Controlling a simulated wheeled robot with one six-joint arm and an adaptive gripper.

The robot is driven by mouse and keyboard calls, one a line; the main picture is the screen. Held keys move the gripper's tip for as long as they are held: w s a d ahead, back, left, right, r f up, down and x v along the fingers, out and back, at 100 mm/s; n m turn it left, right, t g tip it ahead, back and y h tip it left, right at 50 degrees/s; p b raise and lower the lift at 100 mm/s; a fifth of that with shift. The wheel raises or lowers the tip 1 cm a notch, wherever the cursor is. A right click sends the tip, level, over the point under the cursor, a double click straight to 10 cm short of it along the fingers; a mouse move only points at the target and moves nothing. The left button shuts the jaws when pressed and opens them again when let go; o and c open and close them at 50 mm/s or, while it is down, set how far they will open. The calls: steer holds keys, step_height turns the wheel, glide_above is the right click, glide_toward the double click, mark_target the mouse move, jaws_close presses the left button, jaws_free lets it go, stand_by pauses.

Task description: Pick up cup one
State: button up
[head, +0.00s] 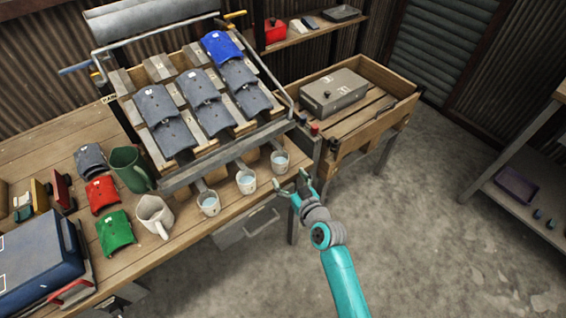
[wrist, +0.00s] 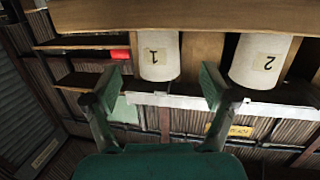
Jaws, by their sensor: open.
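Cup one is a small white cup (head: 279,162), the rightmost of three along the table's front edge in the head view. It holds pale liquid. In the wrist view, which is upside down, cup one (wrist: 158,68) shows its label "1" between my fingers. My gripper (head: 290,183) is open and empty, just in front of cup one and apart from it. The dark green fingers of my gripper (wrist: 163,84) stand on either side of the cup in the wrist view, with gaps. Cup two (wrist: 263,70) stands beside it; it is the middle cup (head: 246,181) in the head view.
A third white cup (head: 208,204) stands further left. A sloped rack (head: 218,155) with grey and blue curved pieces rises close behind the cups. A white mug (head: 154,214) and green jug (head: 131,169) stand left. A wooden crate bench (head: 400,107) is right; the floor beside my arm is clear.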

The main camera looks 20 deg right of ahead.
mark_target(284, 169)
steer(key=shift+x, duration=3.85)
steer(key=shift+d+f, duration=0.1)
steer(key=c, duration=1.3)
